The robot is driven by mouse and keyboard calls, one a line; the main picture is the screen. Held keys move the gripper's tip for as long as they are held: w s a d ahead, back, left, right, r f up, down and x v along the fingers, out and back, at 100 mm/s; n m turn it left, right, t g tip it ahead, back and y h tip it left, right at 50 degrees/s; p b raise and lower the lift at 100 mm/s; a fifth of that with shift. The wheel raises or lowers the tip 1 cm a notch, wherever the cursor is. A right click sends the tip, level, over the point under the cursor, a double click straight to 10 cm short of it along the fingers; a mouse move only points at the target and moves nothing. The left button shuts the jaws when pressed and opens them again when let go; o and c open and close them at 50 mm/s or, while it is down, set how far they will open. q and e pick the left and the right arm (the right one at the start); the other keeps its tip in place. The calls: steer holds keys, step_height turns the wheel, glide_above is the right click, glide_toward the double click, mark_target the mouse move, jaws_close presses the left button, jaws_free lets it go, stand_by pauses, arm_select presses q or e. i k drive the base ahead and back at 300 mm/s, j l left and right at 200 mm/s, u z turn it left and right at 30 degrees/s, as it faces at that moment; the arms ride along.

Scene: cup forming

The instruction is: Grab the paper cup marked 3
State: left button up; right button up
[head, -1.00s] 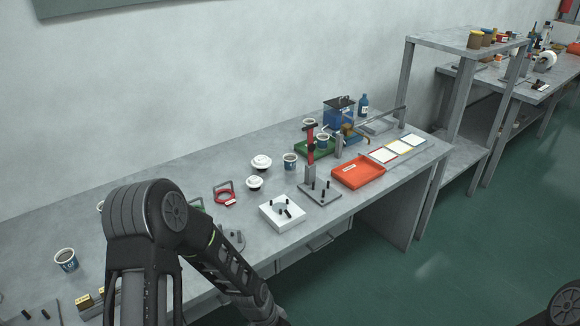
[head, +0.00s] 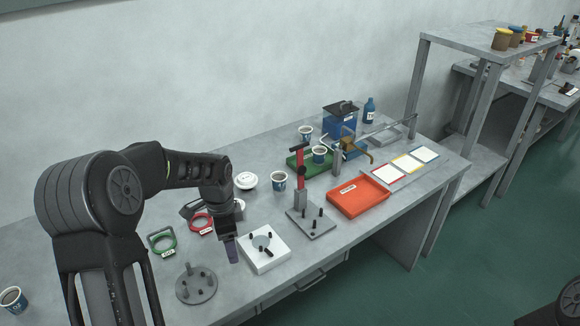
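Several blue-and-white paper cups stand upright on the grey table. One cup (head: 279,181) is near the middle, one (head: 319,154) is by the green tray, one (head: 305,133) is behind that, and one (head: 13,300) is at the far left. Their number marks are too small to read, so I cannot tell which is marked 3. My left gripper (head: 233,252) points down just left of the white block, apart from every cup. It is seen edge-on, so its opening is unclear, and no held object shows. My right gripper is out of view.
A white block (head: 276,257) with black pegs and a grey peg plate (head: 322,227) stand near the front edge. A white lid (head: 246,181) and red ring (head: 199,223) are beside my arm.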

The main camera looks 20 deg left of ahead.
mark_target(278, 179)
steer(key=i, duration=1.2)
